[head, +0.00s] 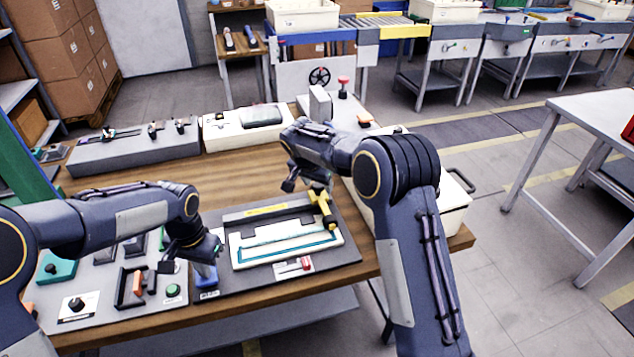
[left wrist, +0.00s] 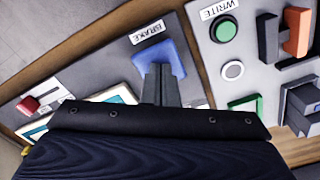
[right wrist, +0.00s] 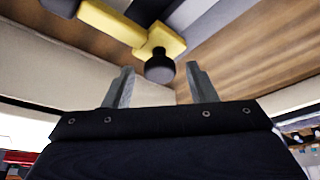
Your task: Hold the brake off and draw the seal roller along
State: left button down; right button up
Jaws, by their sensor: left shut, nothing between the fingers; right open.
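The blue brake paddle (head: 205,277) stands at the front left corner of the dark sealing station (head: 345,252). Its BRAKE label (left wrist: 148,31) shows in the left wrist view. My left gripper (head: 203,262) is shut and empty, its fingertips over the blue paddle (left wrist: 176,58); I cannot tell whether they press it. The yellow seal roller arm (head: 327,212) is at the right end of the white, teal-edged frame (head: 240,262). In the right wrist view its black knob (right wrist: 159,68) appears between or just beyond the open fingers of my right gripper (right wrist: 162,78), without visible grip.
A red-handled switch (head: 305,264) sits at the station's front edge. Left of it is a panel with a green WRITE button (head: 173,290) and orange-and-black blocks (head: 138,283). A white bin (head: 455,215) stands to the right. Grey and white fixtures (head: 135,150) line the table's back.

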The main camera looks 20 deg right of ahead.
grip_shut()
jog(key=a, duration=2.2)
jog(key=shift+a, duration=0.15)
pick_arm(q)
jog(key=shift+d, duration=0.1)
pick_arm(e)
jog(key=shift+a, duration=0.1)
jog(key=shift+r, duration=0.1)
grip_release()
jog(key=shift+a, duration=0.15)
jog(key=v, duration=1.2)
